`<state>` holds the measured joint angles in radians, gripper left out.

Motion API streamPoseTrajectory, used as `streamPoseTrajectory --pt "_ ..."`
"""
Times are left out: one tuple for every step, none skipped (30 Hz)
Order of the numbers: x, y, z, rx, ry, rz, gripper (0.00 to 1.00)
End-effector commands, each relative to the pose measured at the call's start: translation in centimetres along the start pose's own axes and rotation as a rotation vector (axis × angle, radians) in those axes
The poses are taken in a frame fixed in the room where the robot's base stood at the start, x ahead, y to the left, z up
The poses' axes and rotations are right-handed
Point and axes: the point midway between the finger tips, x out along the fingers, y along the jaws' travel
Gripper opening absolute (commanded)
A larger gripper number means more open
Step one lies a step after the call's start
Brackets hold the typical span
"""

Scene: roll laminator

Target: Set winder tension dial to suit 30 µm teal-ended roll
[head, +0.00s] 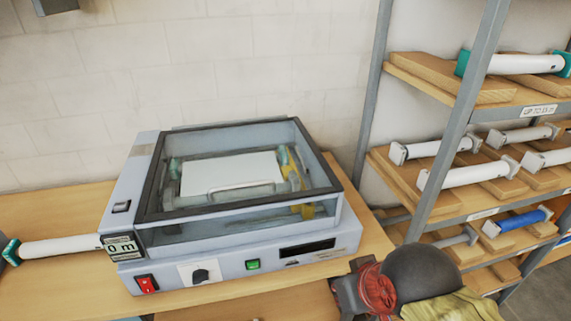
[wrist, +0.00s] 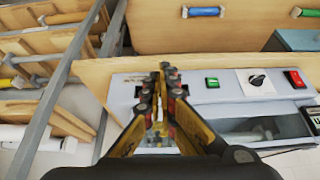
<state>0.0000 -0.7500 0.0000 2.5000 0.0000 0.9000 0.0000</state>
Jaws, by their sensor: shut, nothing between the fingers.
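The grey laminator (head: 228,225) stands on the bench under a clear, dark-framed lid. On its front panel is a black dial (head: 200,274) on a white plate; the dial also shows in the wrist view (wrist: 258,79). Its scale is too small to read. A white teal-ended roll (head: 58,246) lies left of the laminator; its thickness marking cannot be read. My gripper (wrist: 165,72) is shut and empty in the wrist view. Its tips are left of the green button there, apart from the dial, and hide part of the panel.
A red switch (head: 146,284) and green button (head: 252,265) flank the dial. A dark display (head: 307,248) is at the panel's right. The rack (head: 470,110) at right holds several rolls, including another teal-ended roll (head: 515,63) and a blue roll (head: 517,222).

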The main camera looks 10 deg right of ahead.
Motion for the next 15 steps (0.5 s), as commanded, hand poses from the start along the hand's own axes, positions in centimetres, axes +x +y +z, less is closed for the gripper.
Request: streamPoseTrajectory --pt "0.00 0.00 0.00 0.000 0.000 0.000 0.00" --pt "0.00 0.00 0.00 0.000 0.000 0.000 0.00" --pt "0.00 0.00 0.00 0.000 0.000 0.000 0.00" --pt "0.00 0.00 0.00 0.000 0.000 0.000 0.00" --pt "0.00 0.00 0.00 0.000 0.000 0.000 0.00" --pt "0.00 0.00 0.00 0.000 0.000 0.000 0.01" --pt "0.00 0.00 0.00 0.000 0.000 0.000 0.02" --pt "0.00 0.00 0.00 0.000 0.000 0.000 0.04" --pt "0.00 0.00 0.00 0.000 0.000 0.000 0.06" --pt "0.00 0.00 0.00 0.000 0.000 0.000 0.08" --pt "0.00 0.00 0.00 0.000 0.000 0.000 0.10" --pt "0.00 0.00 0.00 0.000 0.000 0.000 0.12" --pt "0.00 -0.03 0.00 -0.001 0.000 0.000 0.14" --pt "-0.01 -0.11 0.00 -0.003 0.000 -0.002 0.15" --pt "-0.01 -0.34 0.00 -0.011 0.000 -0.006 0.18"
